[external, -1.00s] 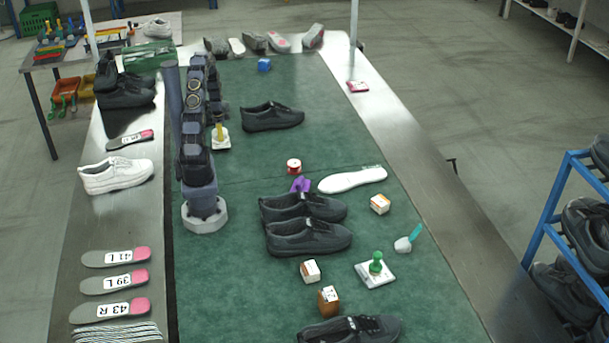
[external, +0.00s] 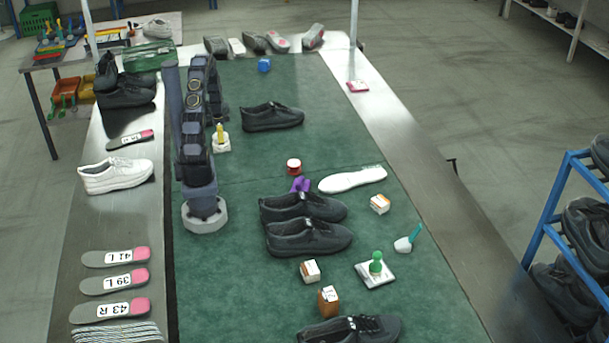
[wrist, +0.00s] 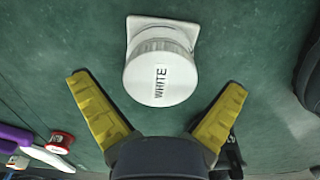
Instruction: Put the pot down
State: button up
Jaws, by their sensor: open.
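The white pot (wrist: 158,78), labelled WHITE, shows in the wrist view with its round top toward the camera. A pale square plate (wrist: 135,22) shows under its far side, and the pot appears to stand on it. My gripper (wrist: 160,105) is open, its two yellow fingers spread wide on either side below the pot; neither visibly touches it. In the external view my arm hides most of the gripper. A small white base with a yellow piece (external: 221,138) shows beside the arm there; I cannot tell whether the yellow is a fingertip.
A black shoe (external: 272,117) lies on the green mat right of my arm. A red spool (external: 293,166), purple item (external: 300,185) and white insole (external: 352,180) lie nearer the camera. Two black shoes (external: 308,238) lie close together. Bare mat (external: 235,270) is free at the front left.

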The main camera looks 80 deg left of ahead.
notch_tip(320, 180, up, 12)
jog(key=shift+f, duration=0.25)
jog(key=w+d+r, duration=0.5)
jog(key=w+d, duration=0.1)
jog(key=d, duration=0.5)
jog(key=w+d+r, duration=0.6)
jog(key=w+d, duration=0.1)
jog(key=d, duration=0.4)
jog(key=s+d+r, duration=0.1)
jog(key=s+d, duration=0.2)
jog(key=d, duration=0.3)
jog(key=s+d+r+g, duration=0.1)
jog(key=s+d, duration=0.3)
jog(key=d, duration=0.3)
jog(key=s+d+r, duration=0.2)
jog(key=s+d, duration=0.2)
jog(key=d, duration=0.3)
jog(key=shift+s+d+g, duration=0.15)
jog(key=shift+g, duration=0.15)
